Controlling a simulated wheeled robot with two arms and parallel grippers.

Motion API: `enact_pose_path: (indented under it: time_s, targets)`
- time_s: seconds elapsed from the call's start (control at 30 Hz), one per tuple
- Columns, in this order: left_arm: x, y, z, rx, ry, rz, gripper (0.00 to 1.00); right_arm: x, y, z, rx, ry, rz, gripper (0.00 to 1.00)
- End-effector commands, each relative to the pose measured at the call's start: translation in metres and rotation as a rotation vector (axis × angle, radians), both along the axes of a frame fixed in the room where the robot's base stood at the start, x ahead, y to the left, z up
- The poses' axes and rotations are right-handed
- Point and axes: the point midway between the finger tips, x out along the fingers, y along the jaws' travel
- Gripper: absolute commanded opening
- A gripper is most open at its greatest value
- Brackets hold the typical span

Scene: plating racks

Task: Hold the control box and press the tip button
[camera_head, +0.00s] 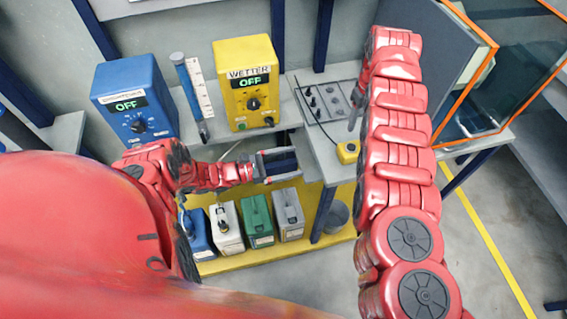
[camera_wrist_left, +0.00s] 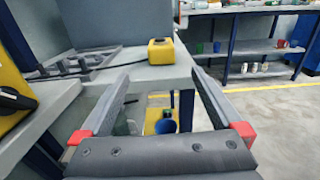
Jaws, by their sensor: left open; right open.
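The control box is a small yellow box (camera_head: 348,151) with a dark round spot on top and a black cable. It sits at the front edge of the grey bench, left of my right arm. It also shows in the left wrist view (camera_wrist_left: 161,54), ahead of the fingers and apart from them. My left gripper (camera_head: 294,163) is open and empty, left of the box and in front of the bench edge. My right gripper (camera_head: 356,108) is mostly hidden by its arm; a dark finger shows above the bench behind the box.
A panel with dark knobs (camera_head: 313,101) lies behind the box. A blue unit (camera_head: 135,104) and a yellow "WETTER" unit (camera_head: 250,88) stand left on the bench. Several canisters (camera_head: 257,222) stand below. An orange-framed case (camera_head: 490,85) is at right.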

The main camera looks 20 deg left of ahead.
Motion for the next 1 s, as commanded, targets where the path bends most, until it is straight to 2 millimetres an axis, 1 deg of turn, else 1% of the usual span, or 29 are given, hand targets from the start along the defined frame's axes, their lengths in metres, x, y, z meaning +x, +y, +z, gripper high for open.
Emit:
enact_pose_path:
  time_s: [0.1, 0.4, 0.6, 0.7, 0.8, 1.0]
  targets:
    - [0.013, -0.022, -0.001, -0.001, 0.001, -0.004, 1.00, 0.000, 0.000, 0.000, 0.000, 0.000, 0.000, 0.50]
    - [0.052, -0.076, -0.001, 0.002, 0.000, -0.004, 1.00, 0.000, 0.000, 0.000, 0.000, 0.000, 0.000, 0.50]
    - [0.074, -0.106, -0.001, 0.002, 0.000, -0.003, 1.00, 0.000, 0.000, 0.000, 0.000, 0.000, 0.000, 0.50]
    - [0.082, -0.114, -0.001, 0.005, -0.001, -0.002, 1.00, 0.000, 0.000, 0.000, 0.000, 0.000, 0.000, 0.50]
    - [0.086, -0.120, -0.001, 0.002, 0.002, -0.002, 1.00, 0.000, 0.000, 0.000, 0.000, 0.000, 0.000, 0.50]
    - [0.088, -0.123, -0.001, 0.002, 0.002, -0.002, 1.00, 0.000, 0.000, 0.000, 0.000, 0.000, 0.000, 0.50]
